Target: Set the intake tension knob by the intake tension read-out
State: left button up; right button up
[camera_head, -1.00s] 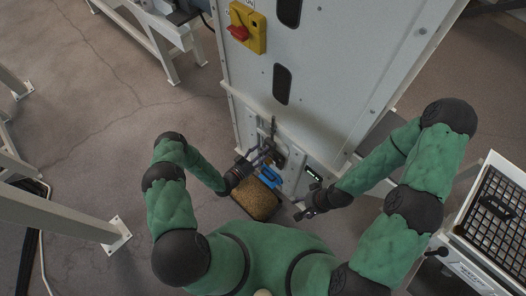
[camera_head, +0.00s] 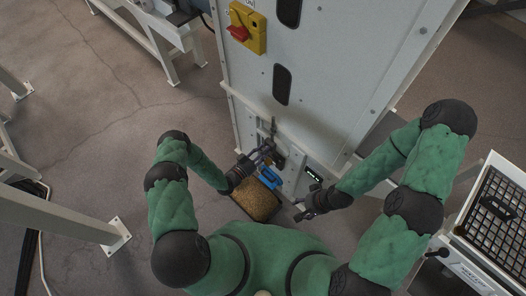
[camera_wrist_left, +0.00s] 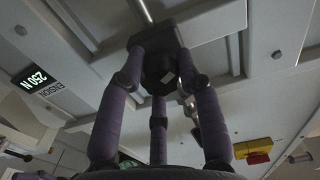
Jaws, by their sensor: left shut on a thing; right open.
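The intake tension knob (camera_wrist_left: 158,66) is a dark round knob on the grey panel in the left wrist view. My left gripper (camera_wrist_left: 160,85) is shut on it, with its fingers around the knob's sides. In the head view my left gripper (camera_head: 264,156) is at the low part of the white cabinet and mostly hides the knob. The intake tension read-out (camera_wrist_left: 38,78) shows 250 N in the left wrist view. It also appears as a small dark display (camera_head: 313,174) in the head view, too small to read there. My right gripper (camera_head: 303,212) is open and empty, below the read-out.
The white cabinet (camera_head: 325,75) rises behind the panel, with a yellow and red switch (camera_head: 246,28) higher up. A bin of brown grains (camera_head: 257,202) sits just below my left gripper. A cart with a black grid (camera_head: 500,212) stands at the right.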

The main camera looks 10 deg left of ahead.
pick_arm(q)
jog(key=m+b, duration=0.1)
jog(key=m, duration=0.3)
jog(key=shift+f, duration=0.1)
jog(key=m+b, duration=0.1)
jog(key=m, duration=1)
jog(key=shift+m, duration=2.3)
jog(key=o, duration=1.1)
jog(key=shift+o, duration=0.2)
